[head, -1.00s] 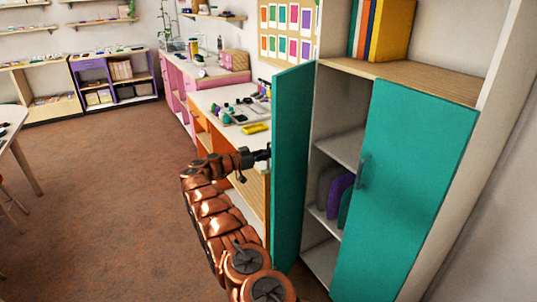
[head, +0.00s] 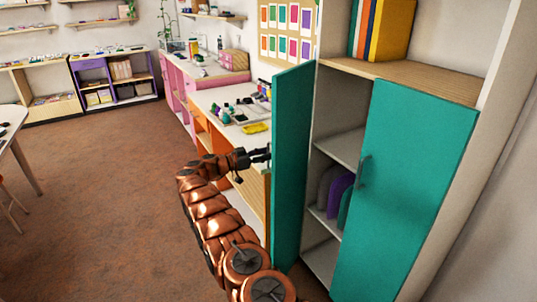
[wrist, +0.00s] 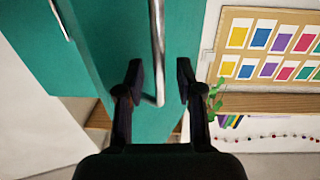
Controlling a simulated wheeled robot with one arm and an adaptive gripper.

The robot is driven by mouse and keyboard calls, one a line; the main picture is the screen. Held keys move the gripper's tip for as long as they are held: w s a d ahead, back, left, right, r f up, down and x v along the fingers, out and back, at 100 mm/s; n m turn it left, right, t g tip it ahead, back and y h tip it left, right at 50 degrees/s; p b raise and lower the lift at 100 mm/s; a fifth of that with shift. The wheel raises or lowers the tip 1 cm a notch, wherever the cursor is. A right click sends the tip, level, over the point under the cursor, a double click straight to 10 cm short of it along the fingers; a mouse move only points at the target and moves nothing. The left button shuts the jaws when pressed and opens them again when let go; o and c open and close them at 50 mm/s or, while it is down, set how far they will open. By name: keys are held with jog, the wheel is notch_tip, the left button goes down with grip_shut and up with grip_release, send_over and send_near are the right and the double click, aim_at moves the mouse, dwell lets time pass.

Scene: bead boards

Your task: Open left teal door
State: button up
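The left teal door (head: 298,165) of the tall cabinet stands swung wide open, jutting out from the cabinet front. My gripper (head: 262,154) is at the left, outer face of this door in the head view. In the wrist view my gripper (wrist: 160,78) is open, with the door's metal bar handle (wrist: 157,45) between its spread fingers. Gaps show between the handle and both fingers. The teal door panel (wrist: 105,45) is behind the handle. In the head view the handle of the left door is hidden.
The right teal door (head: 405,190) looks shut or nearly so. Purple and grey items (head: 339,190) stand on a cabinet shelf. A craft counter (head: 215,97) with bottles is just behind my gripper. The brown floor (head: 100,220) at left is open, with a white table (head: 10,125) at its edge.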

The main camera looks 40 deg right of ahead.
jog(key=w+a, duration=0.1)
jog(key=a, duration=0.9)
jog(key=shift+w+a, duration=0.2)
jog(key=shift+w, duration=0.2)
